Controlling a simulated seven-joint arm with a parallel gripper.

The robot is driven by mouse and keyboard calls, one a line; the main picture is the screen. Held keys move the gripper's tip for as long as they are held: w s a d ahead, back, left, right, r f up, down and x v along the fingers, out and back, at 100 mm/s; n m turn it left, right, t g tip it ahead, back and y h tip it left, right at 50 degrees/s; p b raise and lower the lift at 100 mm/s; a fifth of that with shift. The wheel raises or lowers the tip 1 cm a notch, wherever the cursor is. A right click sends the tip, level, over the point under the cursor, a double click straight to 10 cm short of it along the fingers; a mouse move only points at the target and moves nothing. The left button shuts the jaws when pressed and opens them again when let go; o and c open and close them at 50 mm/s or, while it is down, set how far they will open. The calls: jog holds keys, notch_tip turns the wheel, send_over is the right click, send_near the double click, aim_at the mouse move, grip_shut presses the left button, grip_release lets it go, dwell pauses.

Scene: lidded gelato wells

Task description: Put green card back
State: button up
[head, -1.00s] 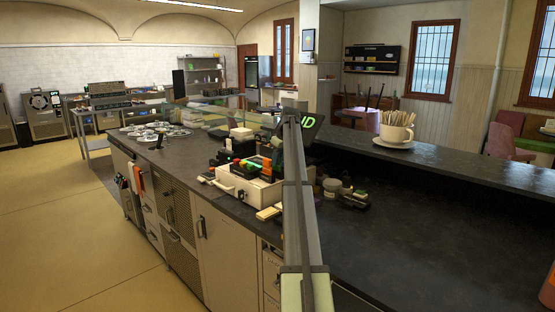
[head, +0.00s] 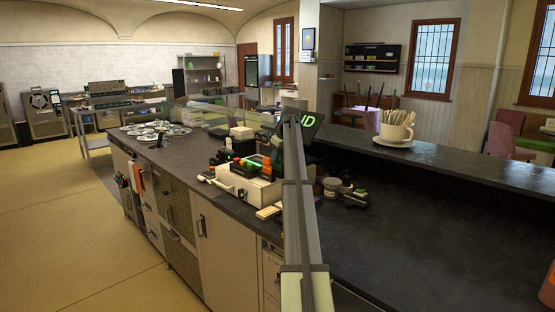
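A thin bright green strip (head: 256,160), possibly the green card, shows among black and orange items at a pale box (head: 245,187) on the dark counter, left of the grey post. It is too small to tell whether it lies in, on or behind the box. A smaller green patch (head: 360,192) shows on dark items right of the post. I cannot make out my gripper or its fingers anywhere in the head view.
A grey upright post (head: 299,212) crosses the middle of the view and hides part of the counter. A small cream block (head: 268,212) lies by the box. A cup of sticks (head: 396,130) stands on the raised ledge. The dark counter (head: 420,245) at right is clear.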

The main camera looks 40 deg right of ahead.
jog(key=shift+o, duration=0.2)
jog(key=o, duration=0.5)
jog(key=shift+r, duration=0.1)
jog(key=v, duration=0.6)
jog(key=shift+s+r, duration=0.15)
jog(key=shift+r, duration=0.25)
dwell(0.5)
dwell(0.5)
